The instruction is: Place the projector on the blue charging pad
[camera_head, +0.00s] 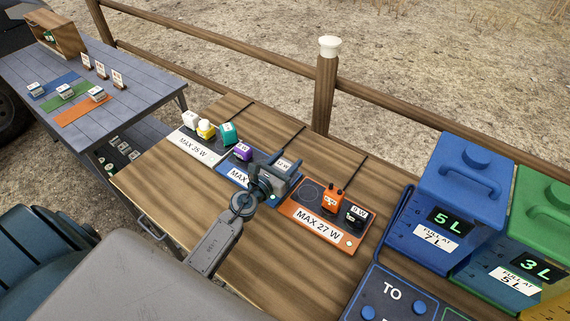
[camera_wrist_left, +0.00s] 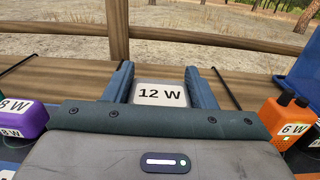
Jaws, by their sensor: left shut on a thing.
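A grey box labelled 12 W (camera_head: 284,163), which looks like the projector, is between the fingers of my left gripper (camera_head: 277,180). In the left wrist view its label (camera_wrist_left: 161,94) faces me, with a finger on each side. The blue charging pad (camera_head: 231,174), its label partly hidden after "MAX", lies under and beside the gripper. The box is over the right part of this pad; I cannot tell whether it touches the pad. A purple item (camera_head: 242,152) sits on the pad's left part. My right gripper is out of view.
A white-labelled MAX 35 W pad (camera_head: 193,150) with several items lies left. An orange MAX 27 W pad (camera_head: 316,229) with an orange item (camera_head: 333,199) and a dark 9 W item (camera_head: 355,215) lies right. Blue (camera_head: 462,190) and green (camera_head: 540,220) containers stand farther right.

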